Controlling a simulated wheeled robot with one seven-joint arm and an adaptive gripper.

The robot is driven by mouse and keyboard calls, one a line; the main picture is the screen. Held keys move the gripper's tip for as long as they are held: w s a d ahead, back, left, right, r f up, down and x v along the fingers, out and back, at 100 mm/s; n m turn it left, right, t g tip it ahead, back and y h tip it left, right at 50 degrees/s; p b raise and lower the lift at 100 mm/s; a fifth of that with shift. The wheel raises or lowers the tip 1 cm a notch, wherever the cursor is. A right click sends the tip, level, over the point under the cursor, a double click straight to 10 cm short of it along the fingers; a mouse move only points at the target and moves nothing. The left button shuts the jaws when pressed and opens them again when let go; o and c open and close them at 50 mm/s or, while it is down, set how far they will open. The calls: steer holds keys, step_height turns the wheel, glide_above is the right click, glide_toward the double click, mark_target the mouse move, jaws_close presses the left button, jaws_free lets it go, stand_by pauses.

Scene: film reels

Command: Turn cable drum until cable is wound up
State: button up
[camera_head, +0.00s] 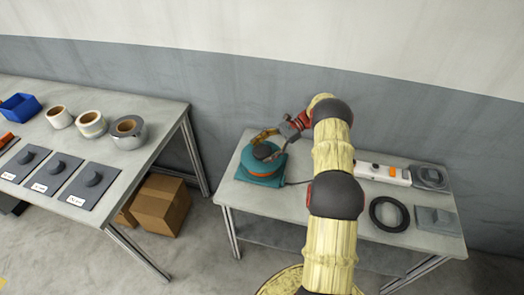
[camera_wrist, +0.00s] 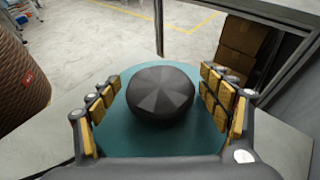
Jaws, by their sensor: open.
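The cable drum (camera_head: 262,165) is teal and stands at the left end of the right table. A dark faceted knob sits on its top. In the wrist view the dark knob (camera_wrist: 160,94) is in the middle, above the teal drum top (camera_wrist: 160,142). My gripper (camera_head: 266,143) is over the drum in the head view. A thin dark cable (camera_head: 298,183) runs from the drum to the right and passes behind my arm.
The left table (camera_head: 150,120) holds tape rolls (camera_head: 128,131) and a blue bin (camera_head: 19,107).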

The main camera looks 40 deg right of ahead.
step_height(320, 180, up, 10)
stand_by(0.7)
